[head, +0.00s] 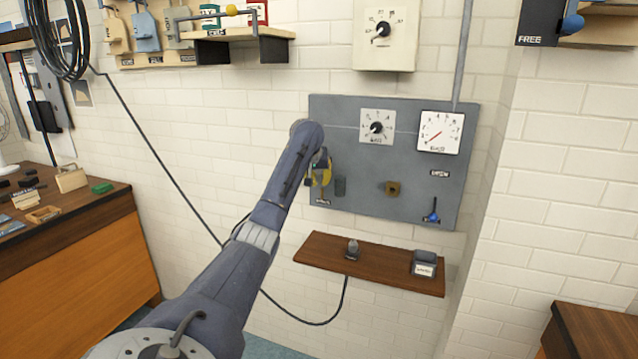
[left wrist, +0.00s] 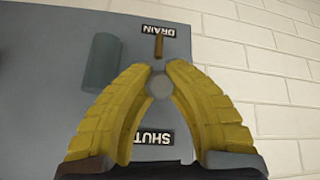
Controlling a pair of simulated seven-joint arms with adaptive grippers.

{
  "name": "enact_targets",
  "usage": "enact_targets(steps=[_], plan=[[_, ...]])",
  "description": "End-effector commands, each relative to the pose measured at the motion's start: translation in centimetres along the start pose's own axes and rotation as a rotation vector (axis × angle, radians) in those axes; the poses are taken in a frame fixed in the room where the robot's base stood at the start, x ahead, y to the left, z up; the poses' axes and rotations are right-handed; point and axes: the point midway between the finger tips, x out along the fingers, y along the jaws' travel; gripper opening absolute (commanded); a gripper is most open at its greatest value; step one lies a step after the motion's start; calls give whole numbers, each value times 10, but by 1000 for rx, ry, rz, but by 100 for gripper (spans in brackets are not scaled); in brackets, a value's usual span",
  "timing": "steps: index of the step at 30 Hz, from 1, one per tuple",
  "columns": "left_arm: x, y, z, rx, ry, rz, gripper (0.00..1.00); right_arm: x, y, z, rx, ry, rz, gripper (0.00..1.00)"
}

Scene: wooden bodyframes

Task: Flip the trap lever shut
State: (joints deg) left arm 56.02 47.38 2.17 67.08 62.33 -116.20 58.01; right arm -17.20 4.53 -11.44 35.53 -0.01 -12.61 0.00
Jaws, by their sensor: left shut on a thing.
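The trap lever shows in the left wrist view as a round grey knob (left wrist: 159,86), with a short brown piece (left wrist: 158,46) beside the DRAIN label (left wrist: 158,31). My left gripper (left wrist: 159,82) has its yellow fingers shut around the knob. The SHUT label (left wrist: 153,137) lies between the fingers, on the other side of the knob from DRAIN. In the head view my left gripper (head: 320,176) is at the left side of the grey wall panel (head: 355,190), and my arm and fingers hide most of the lever. My right gripper is not in view.
A grey cylinder (left wrist: 102,61) stands close to the gripper on the panel. The panel also carries a dial (head: 377,127), a gauge (head: 440,132), a brown knob (head: 392,188) and a blue valve (head: 431,217). A wooden shelf (head: 320,251) juts out below.

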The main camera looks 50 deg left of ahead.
Motion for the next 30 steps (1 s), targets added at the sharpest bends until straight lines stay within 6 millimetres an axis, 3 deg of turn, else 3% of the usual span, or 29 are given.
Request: enact_targets(steps=[15, 30], plan=[[-6, 2, -9, 9, -202, -55, 0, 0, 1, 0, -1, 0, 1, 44], [-7, 2, -12, 13, -259, -73, 0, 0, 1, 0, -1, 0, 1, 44]])
